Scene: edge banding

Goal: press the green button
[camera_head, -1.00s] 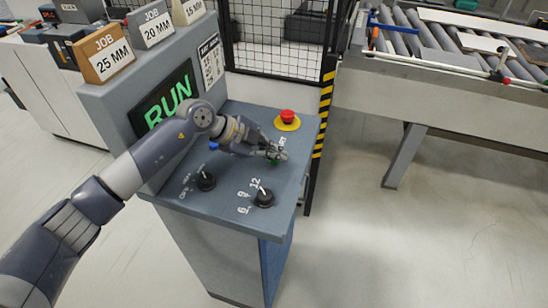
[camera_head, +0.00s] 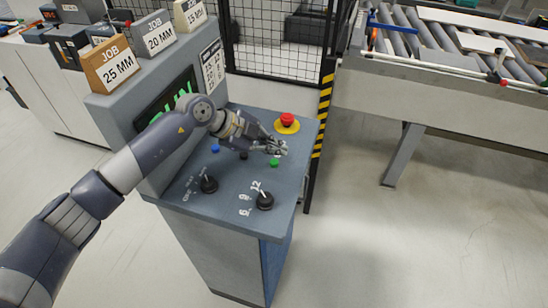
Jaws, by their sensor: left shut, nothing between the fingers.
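The small green button (camera_head: 274,163) sits on the sloped top of the grey control console (camera_head: 225,185). My left gripper (camera_head: 283,148) is shut and empty. Its fingertips are just above and to the right of the green button in the picture, and the button shows clear of them. I cannot tell the exact height of the fingertips over the panel. The console screen (camera_head: 160,112) shows green lettering, partly hidden by my left arm. My right gripper is not in view.
A red emergency stop (camera_head: 287,120) on a yellow disc is close behind my left gripper. A blue button (camera_head: 215,148) and two black knobs (camera_head: 208,184) (camera_head: 265,201) are on the panel. Job signs (camera_head: 112,66) stand on top. A roller conveyor (camera_head: 440,45) is at right.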

